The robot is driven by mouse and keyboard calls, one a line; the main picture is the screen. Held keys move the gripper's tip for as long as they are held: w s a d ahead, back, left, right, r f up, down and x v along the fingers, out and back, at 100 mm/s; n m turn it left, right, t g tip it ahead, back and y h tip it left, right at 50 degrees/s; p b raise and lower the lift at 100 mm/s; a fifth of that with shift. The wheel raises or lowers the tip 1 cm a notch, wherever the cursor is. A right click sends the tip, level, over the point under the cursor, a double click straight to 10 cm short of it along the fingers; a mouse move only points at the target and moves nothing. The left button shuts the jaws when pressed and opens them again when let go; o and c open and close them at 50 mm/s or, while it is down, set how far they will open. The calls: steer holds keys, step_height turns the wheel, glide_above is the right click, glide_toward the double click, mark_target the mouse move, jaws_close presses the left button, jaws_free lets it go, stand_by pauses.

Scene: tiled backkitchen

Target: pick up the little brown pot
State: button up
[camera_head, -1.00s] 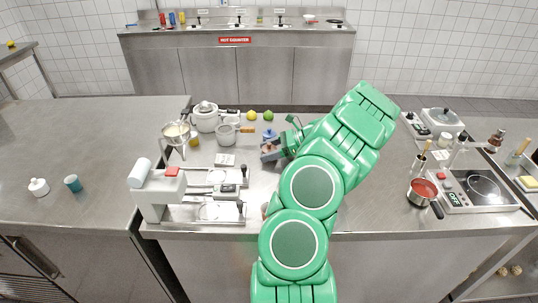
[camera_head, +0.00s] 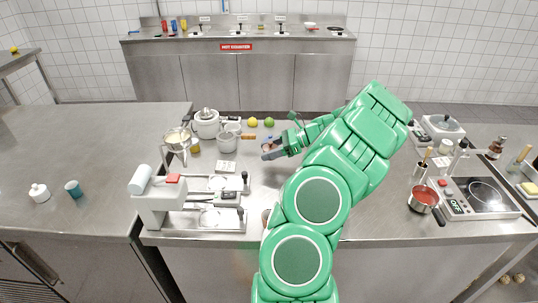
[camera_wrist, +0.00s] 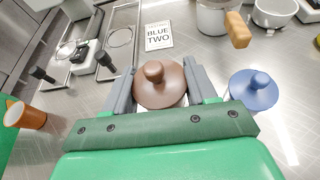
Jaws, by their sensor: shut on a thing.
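The little brown pot (camera_wrist: 161,92) has a round knob on its lid. In the wrist view it sits between the two grey fingers of my gripper (camera_wrist: 158,84), which are shut on it from both sides. In the head view my gripper (camera_head: 272,151) is over the middle of the steel counter, and the pot is mostly hidden by the fingers there. Whether the pot touches the counter cannot be told.
A blue lidded pot (camera_wrist: 254,90) stands just right of my gripper in the wrist view. A card reading "BLUE TWO" (camera_wrist: 159,36) lies beyond. A saucepan with a wooden handle (camera_wrist: 238,30) and an orange-brown cup (camera_wrist: 25,116) are nearby. A red-filled pan (camera_head: 423,197) stands at right.

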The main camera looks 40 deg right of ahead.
steer(key=s+a+r, duration=0.8)
steer(key=s, duration=0.2)
steer(key=shift+r, duration=0.35)
